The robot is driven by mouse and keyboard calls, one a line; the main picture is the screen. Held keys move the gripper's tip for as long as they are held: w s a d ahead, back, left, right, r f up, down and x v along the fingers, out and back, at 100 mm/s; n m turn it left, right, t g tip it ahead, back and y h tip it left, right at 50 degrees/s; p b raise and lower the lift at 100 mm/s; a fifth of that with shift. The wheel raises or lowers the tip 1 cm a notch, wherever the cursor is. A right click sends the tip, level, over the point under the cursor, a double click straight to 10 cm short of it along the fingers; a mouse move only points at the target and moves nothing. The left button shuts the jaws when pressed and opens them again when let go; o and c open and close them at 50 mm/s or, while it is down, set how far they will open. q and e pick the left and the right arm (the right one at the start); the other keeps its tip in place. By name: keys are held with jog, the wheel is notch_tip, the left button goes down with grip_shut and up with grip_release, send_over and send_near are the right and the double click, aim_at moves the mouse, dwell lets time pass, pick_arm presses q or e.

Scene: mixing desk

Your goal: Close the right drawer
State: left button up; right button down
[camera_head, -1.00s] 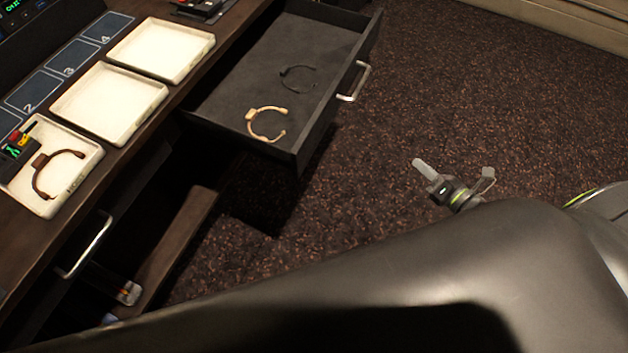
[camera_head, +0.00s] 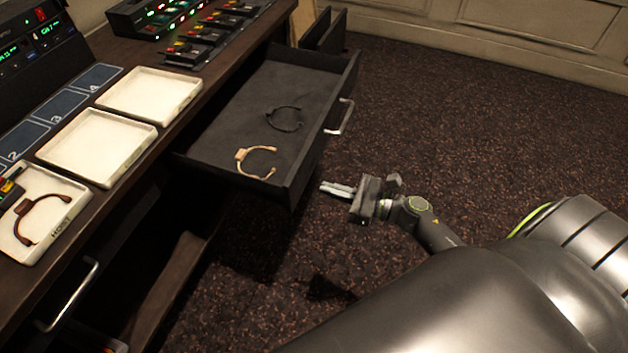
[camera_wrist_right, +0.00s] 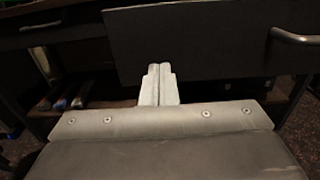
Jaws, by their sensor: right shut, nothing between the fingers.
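The right drawer (camera_head: 236,122) is pulled well out of the desk, with a dark front and a silver handle (camera_head: 341,117). A tan headband-like ring (camera_head: 256,162) and a black one (camera_head: 284,119) lie inside it. My right gripper (camera_head: 338,188) is shut and empty, just outside the drawer front near its lower corner, with a small gap in the head view. In the right wrist view the closed fingers (camera_wrist_right: 158,84) point at the dark drawer front (camera_wrist_right: 190,45); the handle (camera_wrist_right: 296,37) is to their right. My left gripper is not in view.
White trays (camera_head: 97,139) stand on the desk top; the nearest holds a brown ring (camera_head: 40,217). Another handle (camera_head: 70,296) is at lower left. A second open drawer (camera_head: 323,30) is behind. Carpet to the right is clear.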

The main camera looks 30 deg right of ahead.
aim_at(302, 181)
jog(key=x, duration=0.4)
jog(key=shift+r+p, duration=0.1)
jog(key=shift+p, duration=0.3)
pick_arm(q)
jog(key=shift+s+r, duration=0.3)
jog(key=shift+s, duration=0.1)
pick_arm(e)
jog(key=shift+w+a, duration=0.15)
jog(key=shift+w, duration=0.05)
jog(key=shift+a, duration=0.1)
